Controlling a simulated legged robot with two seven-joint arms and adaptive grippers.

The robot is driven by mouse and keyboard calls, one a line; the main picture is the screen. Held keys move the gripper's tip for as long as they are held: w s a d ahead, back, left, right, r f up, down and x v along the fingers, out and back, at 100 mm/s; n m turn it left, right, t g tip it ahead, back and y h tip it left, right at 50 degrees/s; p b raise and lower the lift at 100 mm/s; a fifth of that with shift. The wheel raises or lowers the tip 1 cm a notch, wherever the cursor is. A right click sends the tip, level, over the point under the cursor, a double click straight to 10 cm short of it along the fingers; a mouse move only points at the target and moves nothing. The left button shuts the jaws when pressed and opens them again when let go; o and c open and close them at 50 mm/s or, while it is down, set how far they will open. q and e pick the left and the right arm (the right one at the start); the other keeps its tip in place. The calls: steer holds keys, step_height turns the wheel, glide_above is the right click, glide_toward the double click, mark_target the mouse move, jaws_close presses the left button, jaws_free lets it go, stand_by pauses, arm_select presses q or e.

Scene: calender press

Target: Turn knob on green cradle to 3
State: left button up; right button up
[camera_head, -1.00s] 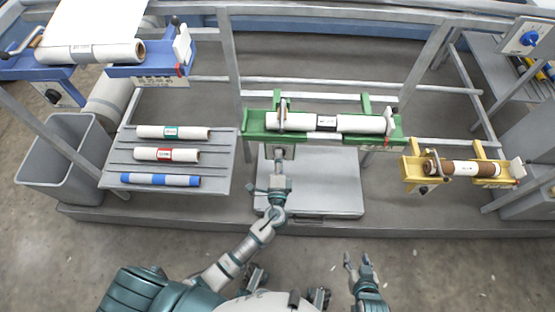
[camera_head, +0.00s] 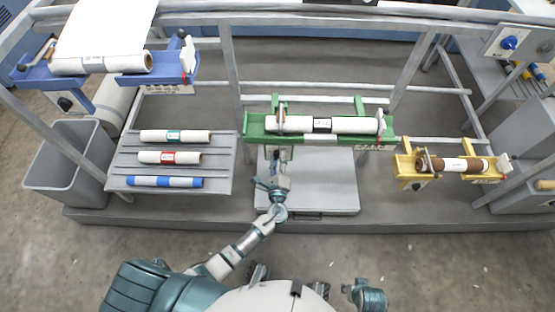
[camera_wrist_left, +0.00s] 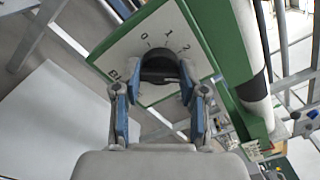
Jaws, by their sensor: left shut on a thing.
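The green cradle (camera_head: 254,127) carries a white roll (camera_head: 345,125) with a dark label. The cradle's dial plate (camera_wrist_left: 193,55) shows in the left wrist view, with the marks 0, 1 and 2 legible and another mark at its left edge. The black knob (camera_wrist_left: 158,66) sits in the middle of the dial. My left gripper (camera_wrist_left: 158,90) has its two blue-padded fingers at either side of the knob, shut on it. I cannot tell which mark the knob points at. In the head view the left gripper (camera_head: 276,158) is under the cradle's left part. My right gripper (camera_head: 368,294) is low, away from the cradle.
A yellow cradle (camera_head: 405,166) with a brown roll stands to the right, and a blue cradle (camera_head: 150,78) to the upper left. A grey rack (camera_head: 220,175) holds several rolls beside a grey bin (camera_head: 45,165). Metal posts frame the area.

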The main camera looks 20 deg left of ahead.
arm_select(q)
steer(key=shift+s+d+f, duration=0.15)
steer(key=shift+s+f, duration=0.05)
steer(key=shift+f, duration=0.25)
steer(key=shift+m, duration=0.3)
steer(key=o, duration=1.1)
steer(key=shift+c, duration=0.2)
steer(key=shift+o, duration=0.4)
steer(key=shift+w+r, duration=0.15)
steer(key=v, duration=1.2)
